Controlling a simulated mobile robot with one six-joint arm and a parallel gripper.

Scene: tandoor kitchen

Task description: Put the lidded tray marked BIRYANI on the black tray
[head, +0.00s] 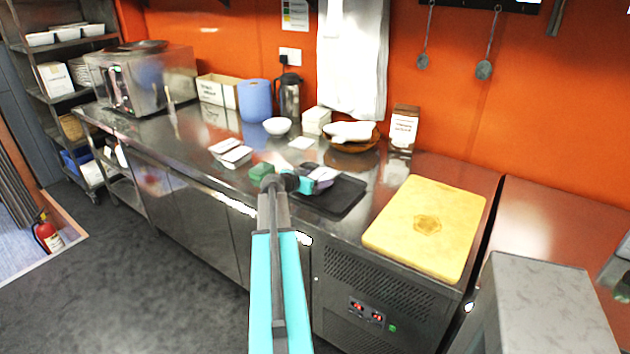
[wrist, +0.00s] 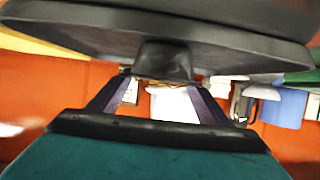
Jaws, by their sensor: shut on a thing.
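The black tray (head: 343,200) lies flat on the steel counter, left of the yellow board. My gripper (head: 312,180) is above its back left part. Two white lidded trays (head: 231,152) with dark writing too small to read sit on the counter to the left. In the wrist view my gripper's fingers (wrist: 155,100) show below a large dark shape that hides the counter; I cannot tell what that shape is.
A green thing (head: 261,171) lies left of my gripper. Behind are a white bowl (head: 277,126), a brown dish with white cloth (head: 352,140) and a carton (head: 403,128). The yellow board (head: 428,228) lies to the right. Bare steel shows between the black tray and the board.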

